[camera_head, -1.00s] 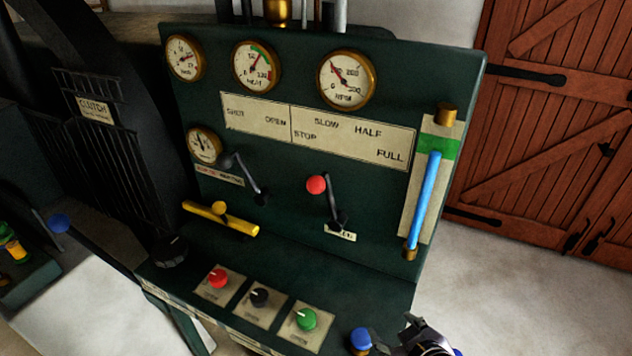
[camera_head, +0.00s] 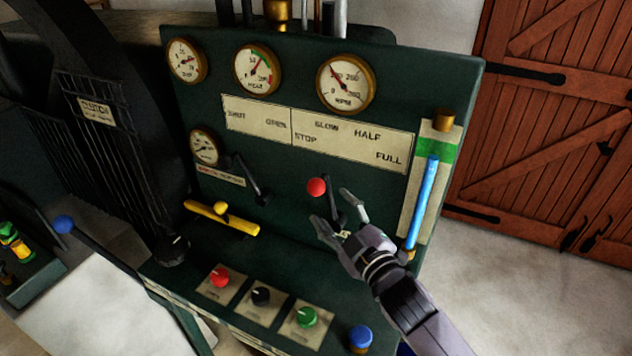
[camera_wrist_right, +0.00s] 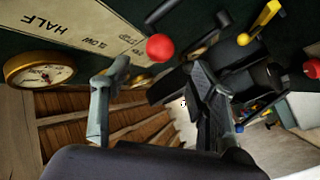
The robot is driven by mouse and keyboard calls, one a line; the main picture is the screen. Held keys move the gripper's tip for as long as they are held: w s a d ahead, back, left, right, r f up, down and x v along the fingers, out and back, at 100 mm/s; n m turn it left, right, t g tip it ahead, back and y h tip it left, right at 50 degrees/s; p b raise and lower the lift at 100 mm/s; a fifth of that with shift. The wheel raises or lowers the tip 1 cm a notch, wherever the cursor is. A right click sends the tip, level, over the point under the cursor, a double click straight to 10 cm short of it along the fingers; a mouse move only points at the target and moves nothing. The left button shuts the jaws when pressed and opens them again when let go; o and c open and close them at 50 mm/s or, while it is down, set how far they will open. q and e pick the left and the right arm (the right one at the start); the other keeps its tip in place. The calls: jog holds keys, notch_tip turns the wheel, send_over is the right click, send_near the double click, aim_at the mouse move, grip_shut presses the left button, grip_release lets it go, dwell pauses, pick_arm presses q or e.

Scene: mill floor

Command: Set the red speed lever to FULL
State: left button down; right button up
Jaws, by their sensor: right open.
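The speed lever has a red ball knob (camera_head: 316,187) on a dark arm and stands on the green panel below the label plate (camera_head: 330,140) marked SLOW, STOP, HALF and FULL. The knob sits up and left of the lever's pivot, left of the FULL mark. My right gripper (camera_head: 331,210) is open in front of the lever, its fingers close to the knob and arm. In the right wrist view the red knob (camera_wrist_right: 160,47) shows beyond the spread fingers, nearer the left one. I cannot tell whether a finger touches the lever. My left gripper is not in view.
A second dark lever (camera_head: 250,180) and a yellow handle (camera_head: 221,217) lie to the left. A blue tube gauge (camera_head: 422,200) stands close to the right. Red, black and green knobs and a blue knob (camera_head: 360,338) are on the ledge below.

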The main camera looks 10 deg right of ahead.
aim_at(320, 193)
jog(key=p+x, duration=0.1)
jog(key=x, duration=0.8)
jog(key=shift+p, duration=0.35)
jog(key=shift+s, duration=0.1)
jog(key=shift+c, duration=0.3)
jog(key=shift+f, duration=0.1)
grip_shut()
